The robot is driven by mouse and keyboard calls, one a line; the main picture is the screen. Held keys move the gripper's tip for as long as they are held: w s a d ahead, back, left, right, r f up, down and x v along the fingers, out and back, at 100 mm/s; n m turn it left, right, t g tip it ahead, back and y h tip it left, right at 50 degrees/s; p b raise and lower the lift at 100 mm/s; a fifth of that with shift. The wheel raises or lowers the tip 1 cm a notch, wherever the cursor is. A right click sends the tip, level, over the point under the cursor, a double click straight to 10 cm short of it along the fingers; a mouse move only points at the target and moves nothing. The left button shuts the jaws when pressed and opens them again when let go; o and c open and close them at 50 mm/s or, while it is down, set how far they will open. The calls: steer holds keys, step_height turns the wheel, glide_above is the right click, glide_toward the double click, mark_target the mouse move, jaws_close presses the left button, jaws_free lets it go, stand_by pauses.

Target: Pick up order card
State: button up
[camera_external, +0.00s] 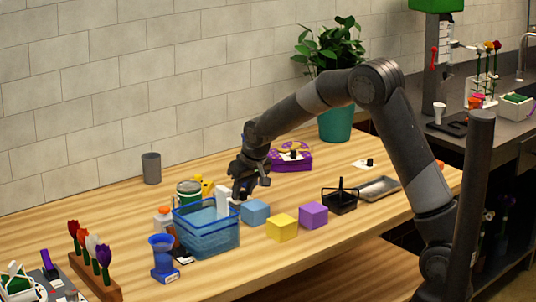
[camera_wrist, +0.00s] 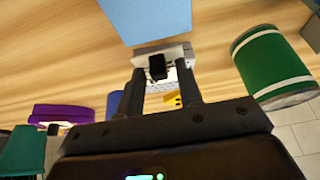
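My gripper (camera_external: 243,192) points down behind the blue bin and the blue cube in the external view. In the wrist view its two fingers (camera_wrist: 164,88) are apart. A white, flat-looking piece with a black knob (camera_wrist: 157,67) lies at the fingertips, the knob between them with space on both sides. It may be the order card; I cannot read any marking. In the external view a white card with a black knob (camera_external: 369,163) lies on the table farther right, away from my gripper. I cannot tell for certain which is the order card.
The blue bin (camera_external: 207,240) and blue cube (camera_external: 255,212) stand close to my gripper. A green can (camera_wrist: 272,67) is at its side. Yellow (camera_external: 282,228) and purple (camera_external: 313,215) cubes, a black basket (camera_external: 340,201) and a metal tray (camera_external: 379,188) stand rightward. The front table edge is clear.

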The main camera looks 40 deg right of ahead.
jaws_close()
steer(key=shift+r, duration=0.15)
